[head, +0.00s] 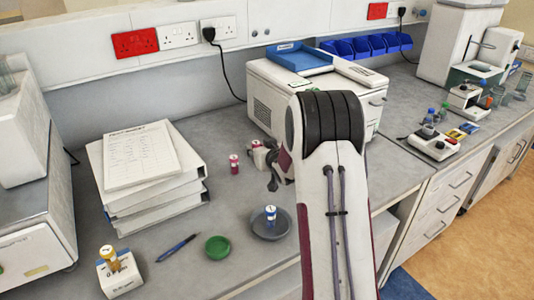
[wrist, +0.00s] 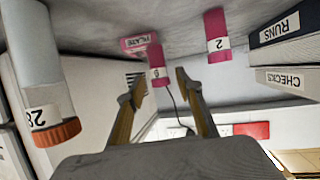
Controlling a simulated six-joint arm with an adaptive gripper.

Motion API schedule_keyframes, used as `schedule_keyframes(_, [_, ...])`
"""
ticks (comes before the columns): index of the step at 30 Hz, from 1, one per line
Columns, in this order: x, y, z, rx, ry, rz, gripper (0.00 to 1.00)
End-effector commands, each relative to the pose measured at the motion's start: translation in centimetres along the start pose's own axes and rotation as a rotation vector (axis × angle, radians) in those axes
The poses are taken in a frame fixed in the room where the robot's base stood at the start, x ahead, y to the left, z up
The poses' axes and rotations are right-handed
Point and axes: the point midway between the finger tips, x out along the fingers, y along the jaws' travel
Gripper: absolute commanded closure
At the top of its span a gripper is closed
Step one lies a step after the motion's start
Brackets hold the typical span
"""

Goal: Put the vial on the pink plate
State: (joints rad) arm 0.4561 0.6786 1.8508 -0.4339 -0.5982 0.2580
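A pink vial with a white label (wrist: 157,62) shows between and beyond my open fingers in the wrist view, which is upside down. A second pink vial, labelled 2 (wrist: 217,37), stands to its right; a pink vial (head: 234,163) is left of my gripper in the head view. A small pink piece with a white label that seems to read PLATE (wrist: 135,43) lies beside the first vial; I cannot tell whether it is the pink plate. My gripper (wrist: 160,82) is open, its fingers apart; I see no contact. It also shows in the head view (head: 272,172).
A clear vial with an orange cap (wrist: 48,110) is close at the wrist view's left. A grey-blue plate (head: 284,232) holds a blue-capped vial (head: 270,213). A green dish (head: 217,247), a pen (head: 177,247) and stacked binders (head: 155,188) are on the bench.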

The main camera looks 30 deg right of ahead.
Motion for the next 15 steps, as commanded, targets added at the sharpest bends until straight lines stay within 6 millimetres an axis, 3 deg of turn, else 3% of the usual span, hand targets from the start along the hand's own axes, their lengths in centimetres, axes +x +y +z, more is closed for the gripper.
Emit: schedule_keyframes(15, [-6.0, 0.1, -0.1, -0.001, 0.001, 0.002, 0.64])
